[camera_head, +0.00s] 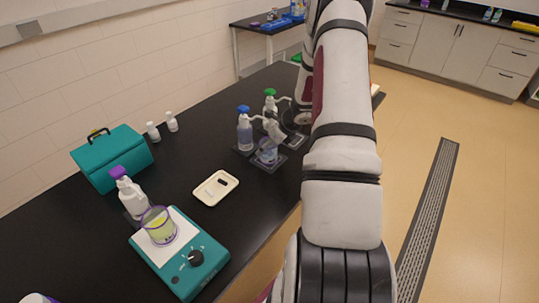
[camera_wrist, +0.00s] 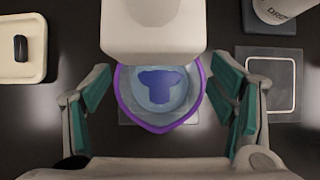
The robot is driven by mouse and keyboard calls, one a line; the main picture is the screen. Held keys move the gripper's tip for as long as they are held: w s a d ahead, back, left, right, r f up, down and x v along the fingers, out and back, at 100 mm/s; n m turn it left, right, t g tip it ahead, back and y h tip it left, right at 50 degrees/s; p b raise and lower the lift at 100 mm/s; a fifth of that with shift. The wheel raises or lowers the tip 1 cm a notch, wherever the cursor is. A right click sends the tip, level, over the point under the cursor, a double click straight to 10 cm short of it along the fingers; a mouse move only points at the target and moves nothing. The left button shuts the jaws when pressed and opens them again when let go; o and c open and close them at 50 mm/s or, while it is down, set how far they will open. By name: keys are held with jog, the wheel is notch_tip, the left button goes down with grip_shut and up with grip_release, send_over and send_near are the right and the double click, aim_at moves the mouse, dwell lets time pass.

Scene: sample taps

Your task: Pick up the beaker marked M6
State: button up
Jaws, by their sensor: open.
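A clear beaker with a purple rim and blue contents (camera_wrist: 160,100) stands between the fingers of my gripper (camera_wrist: 162,108) in the wrist view. My gripper is open, with a teal-padded finger on each side and gaps to the beaker. A white block covers the beaker's far edge. In the head view this beaker (camera_head: 267,152) appears on a dark pad beside the bottles, left of my arm. Another beaker with yellow-green liquid (camera_head: 159,226) sits on the teal hotplate (camera_head: 208,268). I cannot read M6 on either.
A blue-topped bottle (camera_head: 244,132) and a green-topped bottle (camera_head: 270,104) stand close to the beaker. A cream tray (camera_head: 215,188) lies to its left. A purple-capped bottle (camera_head: 131,196) and a teal box (camera_head: 112,160) are farther left.

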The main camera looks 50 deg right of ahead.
jog(key=shift+c, duration=0.2)
grip_shut()
jog(key=shift+r, duration=0.2)
